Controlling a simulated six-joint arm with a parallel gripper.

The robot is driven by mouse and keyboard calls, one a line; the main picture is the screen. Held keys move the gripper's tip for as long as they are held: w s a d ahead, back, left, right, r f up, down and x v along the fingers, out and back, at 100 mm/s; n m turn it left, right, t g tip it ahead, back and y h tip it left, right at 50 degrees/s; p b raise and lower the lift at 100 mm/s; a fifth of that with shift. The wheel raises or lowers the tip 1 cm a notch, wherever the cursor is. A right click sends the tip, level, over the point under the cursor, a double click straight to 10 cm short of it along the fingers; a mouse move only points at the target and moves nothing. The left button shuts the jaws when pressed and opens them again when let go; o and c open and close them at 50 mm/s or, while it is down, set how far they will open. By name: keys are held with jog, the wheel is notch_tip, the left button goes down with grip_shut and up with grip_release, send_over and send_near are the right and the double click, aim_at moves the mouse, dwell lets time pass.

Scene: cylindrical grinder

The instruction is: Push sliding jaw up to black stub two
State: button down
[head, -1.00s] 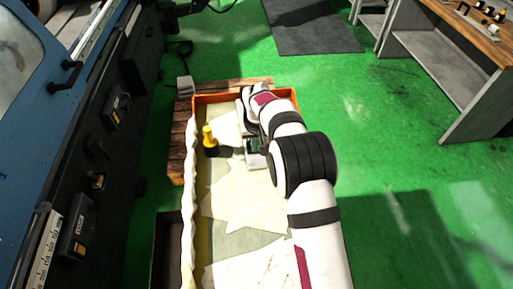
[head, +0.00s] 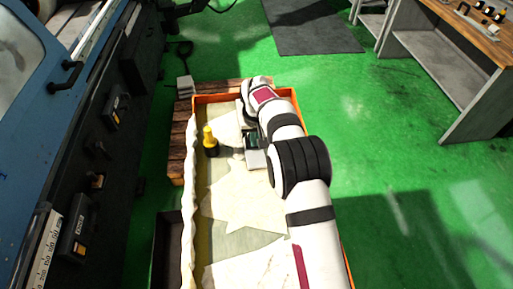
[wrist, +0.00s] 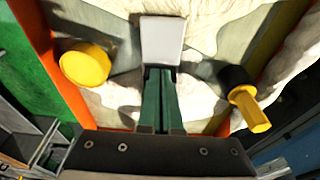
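My gripper (wrist: 161,72) shows in the wrist view as two green fingers side by side with only a thin dark gap between them. Their tips meet the near edge of a pale grey block (wrist: 163,38), possibly the sliding jaw. Whether they touch it or overlap it is unclear. A black stub with a yellow hexagonal top (wrist: 241,92) stands to the right, apart from the block. A round yellow piece (wrist: 85,65) lies to the left. The head view shows the grey block (head: 256,159) beside my arm, with the yellow-topped black stub (head: 210,142) to its left.
These things are inside an orange-walled crate (head: 230,97) lined with pale crumpled sheet, on a wooden pallet (head: 177,150). The blue and black grinder (head: 90,140) stands left. Green floor (head: 410,130) is open on the right.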

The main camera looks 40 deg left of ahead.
notch_tip(320, 180, up, 7)
jog(key=shift+s+d+f, duration=0.2)
jog(key=shift+s+d, duration=0.05)
dwell(0.3)
jog(key=s+d+r+m, duration=0.15)
jog(key=d+r, duration=0.25)
jog(key=d, duration=0.5)
jog(key=s+d+r+m, duration=0.1)
jog(key=d+r+m, duration=0.25)
jog(key=d, duration=0.55)
jog(key=s+d+r+m, duration=0.2)
jog(key=d+r, duration=0.3)
jog(key=d, duration=0.4)
jog(key=s+d+f+m+g, duration=0.1)
jog(key=s+d+m, duration=0.2)
jog(key=s+d, duration=0.3)
jog(key=s+d+f+m, duration=0.1)
jog(key=s+d+m, duration=0.3)
jog(key=s, duration=1.1)
jog(key=d, duration=0.3)
jog(key=shift+f+m+g, duration=0.3)
jog(key=shift+f+g, duration=0.1)
